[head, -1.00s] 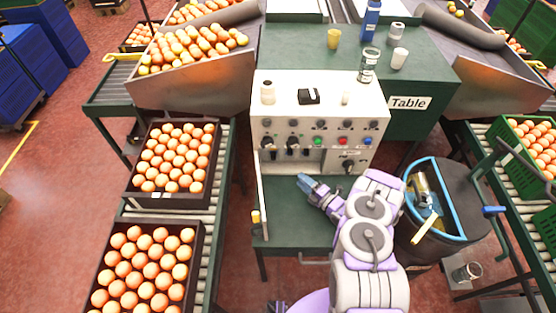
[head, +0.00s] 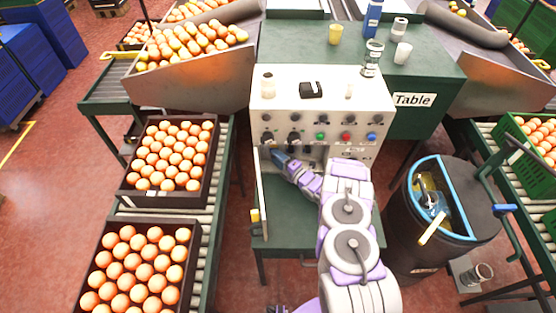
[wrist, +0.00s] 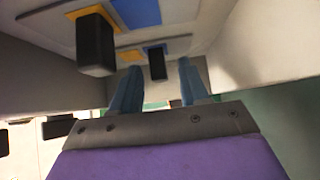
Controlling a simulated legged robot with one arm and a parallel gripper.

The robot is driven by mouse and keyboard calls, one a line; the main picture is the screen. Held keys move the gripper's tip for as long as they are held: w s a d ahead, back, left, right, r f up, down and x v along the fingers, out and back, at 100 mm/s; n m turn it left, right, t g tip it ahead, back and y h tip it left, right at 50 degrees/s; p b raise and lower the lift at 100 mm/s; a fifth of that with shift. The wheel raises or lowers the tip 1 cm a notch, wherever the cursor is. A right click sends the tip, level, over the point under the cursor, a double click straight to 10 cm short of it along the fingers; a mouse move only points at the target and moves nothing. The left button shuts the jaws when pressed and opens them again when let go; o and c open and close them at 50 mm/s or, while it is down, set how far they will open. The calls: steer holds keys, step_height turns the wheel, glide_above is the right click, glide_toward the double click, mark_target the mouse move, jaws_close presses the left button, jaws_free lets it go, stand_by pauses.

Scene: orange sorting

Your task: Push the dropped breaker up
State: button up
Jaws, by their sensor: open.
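The control panel (head: 352,104) is a white box on the green stand, with knobs, coloured buttons and a lower row of breakers. My gripper (head: 280,158) is at the left part of that lower row and hides much of it. In the wrist view my gripper (wrist: 156,68) is open, with two blue-grey fingers apart. A black breaker lever (wrist: 157,62) appears between the fingers; I cannot tell whether they touch it. A larger black breaker lever (wrist: 95,45) on an orange-edged mount is left of the fingers. Which breaker is dropped is unclear.
A panel door (head: 257,195) stands open at the left of the panel. A black bin with a blue rim (head: 418,195) stands to the right. Crates of oranges (head: 126,160) sit on the left conveyor. The green shelf (head: 285,225) below is clear.

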steer(key=shift+c, duration=0.4)
jaws_close()
steer(key=shift+f, duration=0.1)
